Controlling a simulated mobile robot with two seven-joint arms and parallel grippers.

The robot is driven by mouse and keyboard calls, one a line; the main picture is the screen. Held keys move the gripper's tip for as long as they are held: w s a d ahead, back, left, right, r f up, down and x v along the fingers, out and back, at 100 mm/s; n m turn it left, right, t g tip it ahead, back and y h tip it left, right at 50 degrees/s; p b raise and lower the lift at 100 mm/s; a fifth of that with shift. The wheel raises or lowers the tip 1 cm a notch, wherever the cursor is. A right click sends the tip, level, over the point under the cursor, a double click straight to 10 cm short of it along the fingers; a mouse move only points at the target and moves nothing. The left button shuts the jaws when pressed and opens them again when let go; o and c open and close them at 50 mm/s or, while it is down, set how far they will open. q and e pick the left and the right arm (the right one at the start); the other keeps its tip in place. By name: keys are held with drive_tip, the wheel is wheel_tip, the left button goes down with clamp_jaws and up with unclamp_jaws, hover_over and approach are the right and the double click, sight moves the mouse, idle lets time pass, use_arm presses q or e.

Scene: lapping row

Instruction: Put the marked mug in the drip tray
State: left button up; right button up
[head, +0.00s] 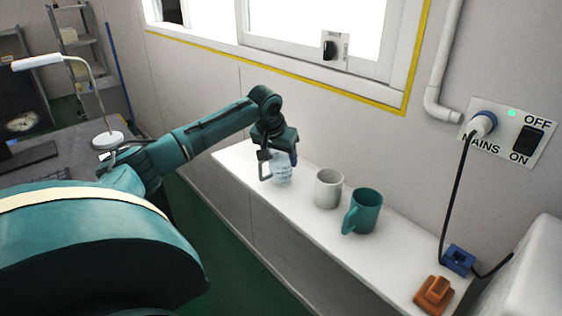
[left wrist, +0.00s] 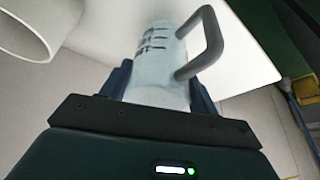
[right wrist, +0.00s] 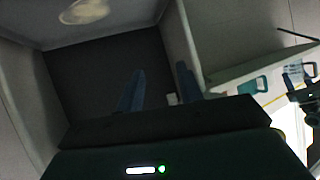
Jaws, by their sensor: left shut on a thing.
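The marked mug is pale blue-white with dark markings. It is in my left gripper (head: 279,160), over the far left part of the white ledge (head: 237,163). The left wrist view shows the mug (left wrist: 160,60) between the two fingers, with its grey handle (left wrist: 210,45) to the right. I cannot tell whether its base touches the ledge. My right gripper (right wrist: 160,88) shows only in its own wrist view, its two blue fingers apart with nothing seen between them. I cannot make out a drip tray.
A grey-white mug (head: 328,189) and a teal mug (head: 363,211) stand right of the held mug on the ledge. A blue block (head: 459,260) and an orange block (head: 435,294) lie at its near right end. A black cable hangs from the wall plug (head: 483,124).

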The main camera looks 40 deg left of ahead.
use_arm(q)
drive_tip(key=shift+f, duration=0.8)
drive_tip(key=shift+f, duration=0.1)
drive_tip(key=o, duration=1)
drive_tip(key=shift+c, duration=0.2)
